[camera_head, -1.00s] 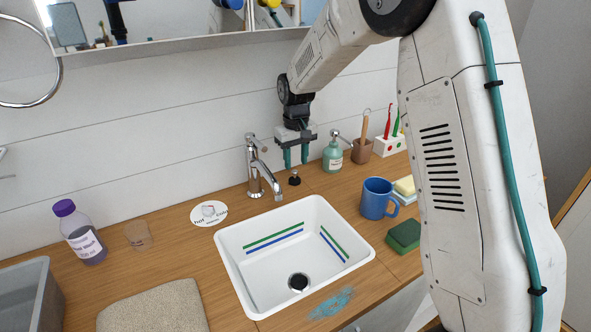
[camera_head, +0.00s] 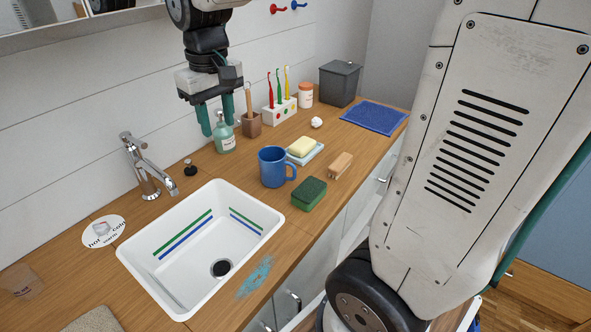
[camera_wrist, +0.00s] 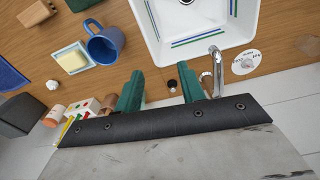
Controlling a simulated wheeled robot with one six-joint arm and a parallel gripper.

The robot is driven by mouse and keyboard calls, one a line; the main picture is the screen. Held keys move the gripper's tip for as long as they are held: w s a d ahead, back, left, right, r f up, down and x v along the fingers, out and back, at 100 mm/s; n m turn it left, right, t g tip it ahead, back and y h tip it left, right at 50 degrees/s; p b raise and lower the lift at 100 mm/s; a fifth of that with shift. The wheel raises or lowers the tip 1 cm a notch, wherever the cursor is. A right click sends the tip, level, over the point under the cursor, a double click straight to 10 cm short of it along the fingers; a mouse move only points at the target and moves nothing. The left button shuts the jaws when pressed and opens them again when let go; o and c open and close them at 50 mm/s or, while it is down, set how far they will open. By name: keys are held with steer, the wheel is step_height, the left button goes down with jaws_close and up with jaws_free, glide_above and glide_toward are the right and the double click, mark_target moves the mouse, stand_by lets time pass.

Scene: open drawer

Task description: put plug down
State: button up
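The small black plug (camera_head: 190,167) stands upright on the wooden counter, just right of the tap and behind the sink. My gripper (camera_head: 217,127) is above the counter at the back, right of and higher than the plug in the head view. Its two teal fingers are apart, with nothing held between them. In the wrist view the plug (camera_wrist: 172,85) shows in the gap between the fingers, beyond them and not touching. The white sink (camera_head: 150,262) has a dark round drain (camera_head: 221,268) at its bottom.
The chrome tap (camera_head: 145,165) stands left of the plug. The green soap bottle (camera_head: 224,138) is close beside my fingers in the head view. A brown cup (camera_head: 250,124), blue mug (camera_head: 272,167), soap dish (camera_head: 305,152) and green sponge (camera_head: 309,194) stand to the right.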

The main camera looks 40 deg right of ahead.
steer(key=s+m, duration=0.1)
steer(key=s, duration=2.1)
steer(key=shift+d+f+t, duration=0.3)
steer(key=shift+d+f, duration=0.15)
steer(key=shift+w, duration=0.1)
steer(key=shift+a, duration=0.1)
